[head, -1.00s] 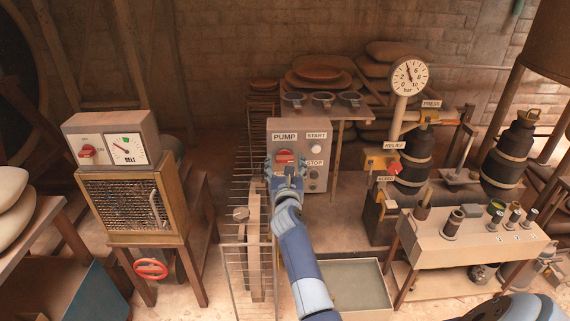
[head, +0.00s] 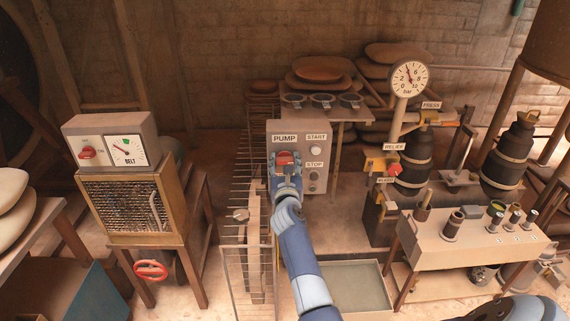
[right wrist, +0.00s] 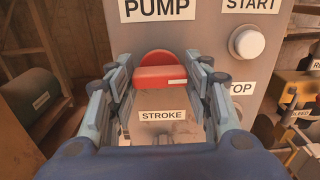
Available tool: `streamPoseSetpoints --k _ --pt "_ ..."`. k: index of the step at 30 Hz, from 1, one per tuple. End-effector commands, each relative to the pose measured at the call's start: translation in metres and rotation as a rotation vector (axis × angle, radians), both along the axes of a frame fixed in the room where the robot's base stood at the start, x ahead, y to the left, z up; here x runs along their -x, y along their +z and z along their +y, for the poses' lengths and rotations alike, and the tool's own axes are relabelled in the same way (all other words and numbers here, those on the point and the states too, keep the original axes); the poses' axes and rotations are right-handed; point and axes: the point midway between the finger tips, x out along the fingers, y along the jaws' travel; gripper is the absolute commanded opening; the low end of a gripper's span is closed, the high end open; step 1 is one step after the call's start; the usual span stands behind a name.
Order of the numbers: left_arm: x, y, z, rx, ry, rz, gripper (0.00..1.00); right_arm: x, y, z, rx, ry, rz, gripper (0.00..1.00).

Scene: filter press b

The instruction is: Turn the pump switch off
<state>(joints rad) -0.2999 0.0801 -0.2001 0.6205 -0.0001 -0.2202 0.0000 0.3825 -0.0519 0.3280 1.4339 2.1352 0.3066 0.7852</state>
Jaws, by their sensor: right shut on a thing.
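The grey pump panel (head: 298,133) stands in the middle of the head view, with a PUMP label (right wrist: 157,8) above its red rotary switch (right wrist: 160,76). In the right wrist view the switch's red handle lies nearly level, with a white mark at its right end. My right gripper (head: 286,166) is at the switch, and its fingers (right wrist: 162,88) are shut on the handle from left and right. In the head view the gripper partly covers the switch. My left gripper is not in view.
The START button (right wrist: 246,42) is close to the right finger, with the STOP label (right wrist: 241,88) below it. A STROKE label (right wrist: 162,115) sits under the switch. A wire guard (head: 246,270) stands left of my forearm. A belt box (head: 112,140) is further left.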

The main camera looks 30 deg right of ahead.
Motion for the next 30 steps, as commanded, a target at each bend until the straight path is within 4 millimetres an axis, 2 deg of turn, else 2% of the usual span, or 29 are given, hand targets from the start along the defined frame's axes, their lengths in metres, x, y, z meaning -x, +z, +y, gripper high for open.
streamPoseSetpoints --k 11,30 --pt "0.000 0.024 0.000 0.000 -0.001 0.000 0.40 0.000 0.002 0.000 0.202 0.000 0.128 0.23" --pt "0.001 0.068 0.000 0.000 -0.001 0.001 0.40 0.000 0.002 0.000 0.721 0.002 0.445 0.23"
